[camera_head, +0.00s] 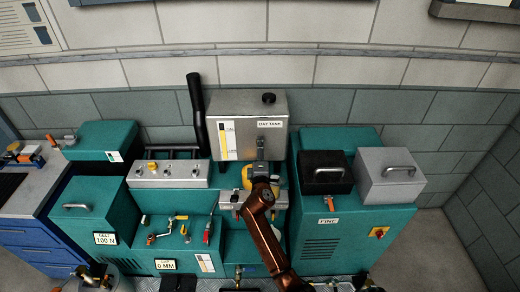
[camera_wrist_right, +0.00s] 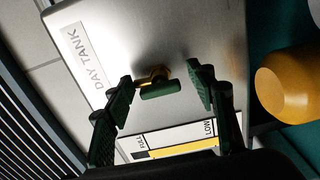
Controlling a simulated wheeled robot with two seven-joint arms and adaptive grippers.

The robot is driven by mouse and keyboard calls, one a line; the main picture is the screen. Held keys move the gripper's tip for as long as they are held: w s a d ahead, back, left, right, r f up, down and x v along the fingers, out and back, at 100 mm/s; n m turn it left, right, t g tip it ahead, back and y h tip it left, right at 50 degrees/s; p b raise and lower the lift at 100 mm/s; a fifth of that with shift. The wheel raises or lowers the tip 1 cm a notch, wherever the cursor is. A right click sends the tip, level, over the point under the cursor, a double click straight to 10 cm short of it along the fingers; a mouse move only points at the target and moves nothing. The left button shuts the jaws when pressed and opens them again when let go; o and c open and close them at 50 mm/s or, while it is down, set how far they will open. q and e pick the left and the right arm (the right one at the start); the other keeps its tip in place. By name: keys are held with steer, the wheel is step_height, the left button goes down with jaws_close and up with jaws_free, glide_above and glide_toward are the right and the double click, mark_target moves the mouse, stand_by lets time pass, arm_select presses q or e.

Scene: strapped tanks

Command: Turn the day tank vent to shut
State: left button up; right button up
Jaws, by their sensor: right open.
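The day tank (camera_head: 222,105) is a silver metal box with a DAY TANK label, standing against the wall in the head view. Its brushed face (camera_wrist_right: 190,35) fills much of the right wrist view. A small valve with a brass stem and a short dark green handle (camera_wrist_right: 161,90) sticks out of that face, beside the label. My right gripper (camera_wrist_right: 160,82) is open, with one finger on each side of the handle and visible gaps. The handle lies along the line between the fingers. In the head view my right arm hides part of the area below the tank.
A yellow rounded part (camera_wrist_right: 285,88) sits close to the right finger, below the tank. A black knob (camera_head: 269,97) tops the tank and a black pipe (camera_head: 197,110) rises left of it. Teal cabinets (camera_head: 340,230) flank it, with black and grey handled boxes (camera_head: 390,175) at right.

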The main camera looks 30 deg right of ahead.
steer(key=shift+s+a, duration=0.1)
steer(key=shift+s, duration=0.05)
steer(key=v, duration=1.1)
steer(key=shift+s+a, duration=0.15)
steer(key=shift+s, duration=0.2)
